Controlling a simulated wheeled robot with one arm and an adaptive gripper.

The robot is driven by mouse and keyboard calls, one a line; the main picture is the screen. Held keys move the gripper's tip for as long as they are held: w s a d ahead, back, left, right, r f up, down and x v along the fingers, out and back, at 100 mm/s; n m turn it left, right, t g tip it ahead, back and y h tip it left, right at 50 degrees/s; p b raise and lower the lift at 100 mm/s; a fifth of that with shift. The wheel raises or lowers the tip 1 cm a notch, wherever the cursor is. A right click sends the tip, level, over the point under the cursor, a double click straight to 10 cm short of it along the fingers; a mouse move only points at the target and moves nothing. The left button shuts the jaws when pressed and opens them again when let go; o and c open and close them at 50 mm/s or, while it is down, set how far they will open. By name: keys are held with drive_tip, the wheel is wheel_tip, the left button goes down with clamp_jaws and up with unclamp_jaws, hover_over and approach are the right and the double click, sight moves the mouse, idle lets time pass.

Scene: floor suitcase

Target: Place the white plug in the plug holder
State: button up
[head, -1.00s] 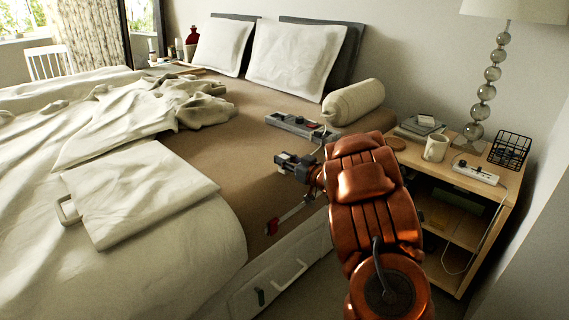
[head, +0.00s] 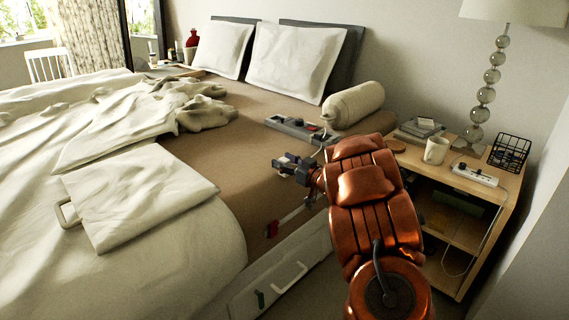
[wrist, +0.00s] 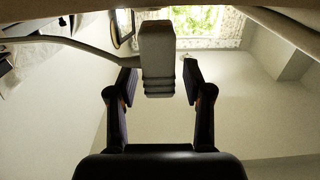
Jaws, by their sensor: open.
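A white plug (wrist: 158,60) with ridges at its near end shows in the wrist view, in line with the gap between my fingertips. Its pale cable (wrist: 75,43) runs off to the left. My gripper (wrist: 158,83) is open, with a finger on each side of the plug and a visible gap on both sides. In the head view my gripper (head: 287,165) is above the bed's right edge, and the plug is too small to make out clearly. A grey strip with red and dark parts (head: 295,130) lies on the bed; I cannot tell whether it is the plug holder.
A bolster (head: 352,104) lies behind the grey strip. To the right, a nightstand (head: 502,202) carries a mug (head: 436,150), a white power strip (head: 474,173), a lamp and a wire basket (head: 509,152). The brown mattress is mostly clear.

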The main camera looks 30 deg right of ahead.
drive_tip(key=p+v, duration=0.2)
drive_tip(key=v, duration=0.9)
drive_tip(key=shift+s+p, duration=0.3)
drive_tip(key=shift+s, duration=0.1)
drive_tip(key=shift+w+d, duration=0.1)
drive_tip(key=shift+d, duration=0.1)
